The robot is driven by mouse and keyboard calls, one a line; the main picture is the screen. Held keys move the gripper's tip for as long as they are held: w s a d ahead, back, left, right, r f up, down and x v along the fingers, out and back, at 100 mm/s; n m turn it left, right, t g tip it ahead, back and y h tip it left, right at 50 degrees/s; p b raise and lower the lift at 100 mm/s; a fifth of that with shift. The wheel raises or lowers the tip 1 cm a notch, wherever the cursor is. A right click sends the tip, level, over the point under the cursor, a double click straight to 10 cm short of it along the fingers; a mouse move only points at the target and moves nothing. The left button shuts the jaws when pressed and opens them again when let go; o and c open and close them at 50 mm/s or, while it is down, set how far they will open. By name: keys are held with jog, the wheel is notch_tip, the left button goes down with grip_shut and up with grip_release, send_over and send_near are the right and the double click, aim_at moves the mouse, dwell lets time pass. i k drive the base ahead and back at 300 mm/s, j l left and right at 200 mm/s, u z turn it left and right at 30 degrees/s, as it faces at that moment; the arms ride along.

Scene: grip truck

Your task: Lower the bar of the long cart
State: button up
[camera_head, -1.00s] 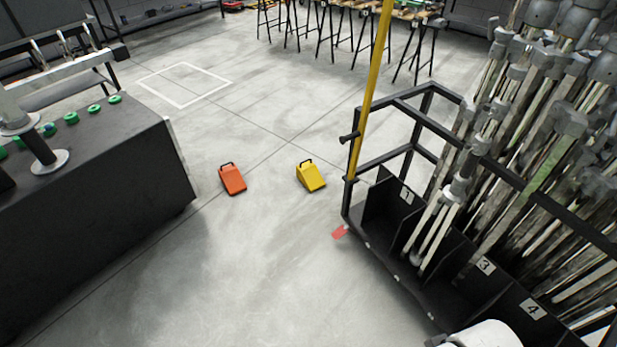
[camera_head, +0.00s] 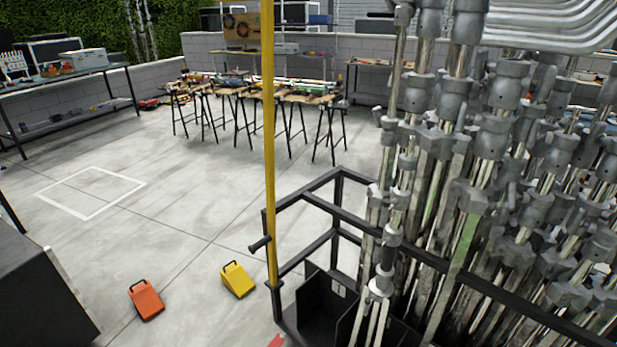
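The long cart (camera_head: 343,223) is a black-framed cart at the right, loaded with upright grey metal stands. Its bar (camera_head: 268,130) is a yellow pole standing upright at the cart's near left corner, and its top runs out of the picture. A black handle or knob (camera_head: 260,244) sticks out to the left low on the pole. The pole's foot sits in a black fitting on the frame. My gripper is not in view.
A dark cabinet (camera_head: 40,300) stands at the lower left. Trestle tables (camera_head: 255,95) stand behind. The floor around the white marked square (camera_head: 90,193) is clear.

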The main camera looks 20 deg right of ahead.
aim_at(267, 6)
jog(key=i+j+z, duration=0.7)
jog(key=j, duration=0.25)
jog(key=i+j, duration=0.3)
jog(key=j, duration=0.15)
jog(key=i+j, duration=0.3)
jog(key=i+j+z, duration=0.1)
jog(key=i+j, duration=0.15)
jog(key=j, duration=0.3)
jog(key=i+j, duration=0.3)
jog(key=j, duration=0.15)
